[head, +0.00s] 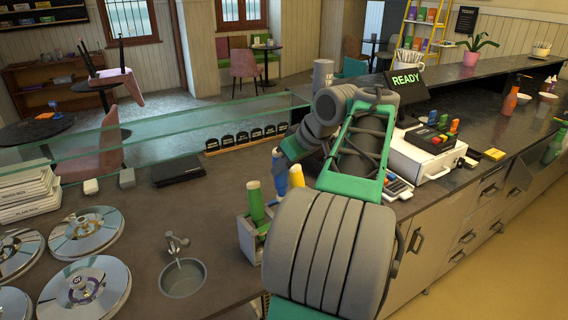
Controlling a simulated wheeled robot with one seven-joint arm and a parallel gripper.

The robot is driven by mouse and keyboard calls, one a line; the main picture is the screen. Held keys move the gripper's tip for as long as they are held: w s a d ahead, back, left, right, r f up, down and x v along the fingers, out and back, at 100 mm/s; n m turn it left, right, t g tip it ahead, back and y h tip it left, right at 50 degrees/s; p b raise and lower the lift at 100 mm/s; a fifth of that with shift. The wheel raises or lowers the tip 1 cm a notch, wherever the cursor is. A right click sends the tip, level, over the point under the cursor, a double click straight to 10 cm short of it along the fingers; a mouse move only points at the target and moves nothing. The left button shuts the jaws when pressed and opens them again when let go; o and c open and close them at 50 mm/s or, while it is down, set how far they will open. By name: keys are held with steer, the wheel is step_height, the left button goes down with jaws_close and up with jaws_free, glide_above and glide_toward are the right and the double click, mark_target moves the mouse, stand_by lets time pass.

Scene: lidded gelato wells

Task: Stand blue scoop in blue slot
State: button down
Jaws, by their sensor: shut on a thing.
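My gripper (280,160) is partly hidden behind my own arm, near the middle of the picture. It is shut on the blue scoop (281,183), whose blue handle shows just below the fingers, roughly upright. The scoop's lower end is hidden. A grey slotted holder (247,240) stands on the counter below and left of my arm. A green scoop (256,204) with a pale top stands upright in it. A yellow scoop (297,177) shows just right of the blue one. The blue slot is hidden, and I cannot tell whether the blue scoop is in it.
A small round sink (183,278) with a tap (175,243) lies left of the holder. Several shiny round well lids (88,283) fill the left counter. A black tray (179,170) and a glass guard (170,140) are behind. A white register (428,158) stands right of my arm.

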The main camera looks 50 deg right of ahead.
mark_target(284, 187)
step_height(284, 187, down, 8)
steer(key=b, duration=0.5)
steer(key=shift+b, duration=0.3)
steer(key=c, duration=1.1)
jaws_free()
steer(key=shift+o, duration=0.2)
steer(key=shift+r, duration=0.1)
steer(key=s+r+p, duration=0.1)
steer(key=r+p, duration=0.2)
steer(key=s+r+p, duration=0.1)
steer(key=r+p, duration=0.2)
steer(key=s+r+p, duration=0.1)
steer(key=r+p, duration=0.2)
steer(key=shift+r, duration=0.1)
